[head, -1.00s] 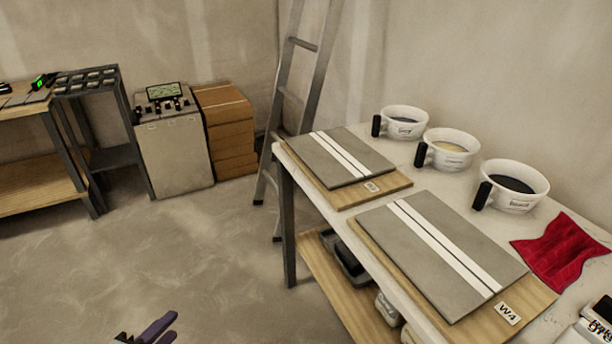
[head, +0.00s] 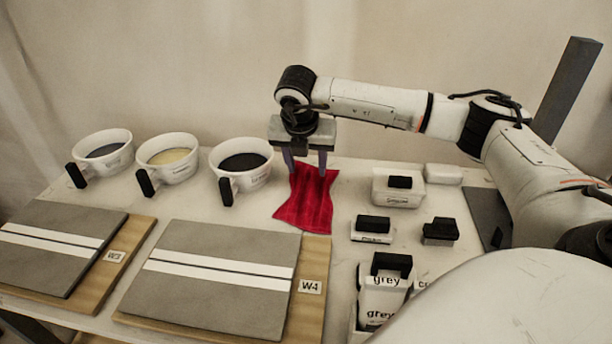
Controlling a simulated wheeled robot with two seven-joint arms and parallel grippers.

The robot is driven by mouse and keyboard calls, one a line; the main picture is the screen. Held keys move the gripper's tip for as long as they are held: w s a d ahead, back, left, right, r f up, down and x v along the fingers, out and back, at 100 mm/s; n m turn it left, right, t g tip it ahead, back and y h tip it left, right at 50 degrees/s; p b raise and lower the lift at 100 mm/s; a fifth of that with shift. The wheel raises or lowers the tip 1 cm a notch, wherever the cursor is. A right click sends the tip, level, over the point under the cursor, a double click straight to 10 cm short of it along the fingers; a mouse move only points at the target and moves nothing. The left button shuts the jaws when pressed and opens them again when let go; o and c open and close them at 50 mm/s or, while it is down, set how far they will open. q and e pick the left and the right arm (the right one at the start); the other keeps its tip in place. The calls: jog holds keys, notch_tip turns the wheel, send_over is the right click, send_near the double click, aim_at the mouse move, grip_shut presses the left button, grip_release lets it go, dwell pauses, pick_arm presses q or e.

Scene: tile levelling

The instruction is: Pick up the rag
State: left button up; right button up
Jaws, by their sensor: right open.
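My right gripper (head: 307,172) points down over the far end of the rag. Its two purple fingers are apart, one toward each side of the rag's far part. The fingertips look close to the cloth, but I cannot tell whether they touch it. Nothing is seen held between them. My left gripper is not in view.
Three white bowls with black handles, the nearest to the rag being the dark-filled one (head: 241,164), stand left. The tile board W4 (head: 313,310) lies in front. Right are a white tub (head: 397,188), black-topped blocks (head: 373,229) and grey-labelled containers (head: 385,290).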

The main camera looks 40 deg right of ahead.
aim_at(309, 179)
jog(key=x, duration=0.5)
jog(key=shift+d+p, duration=0.25)
jog(key=shift+p, duration=0.15)
jog(key=shift+w+d+f, duration=0.1)
jog(key=shift+w+f, duration=0.05)
jog(key=shift+f, duration=0.25)
jog(key=shift+f+b, duration=0.2)
jog(key=shift+b, duration=0.15)
grip_shut()
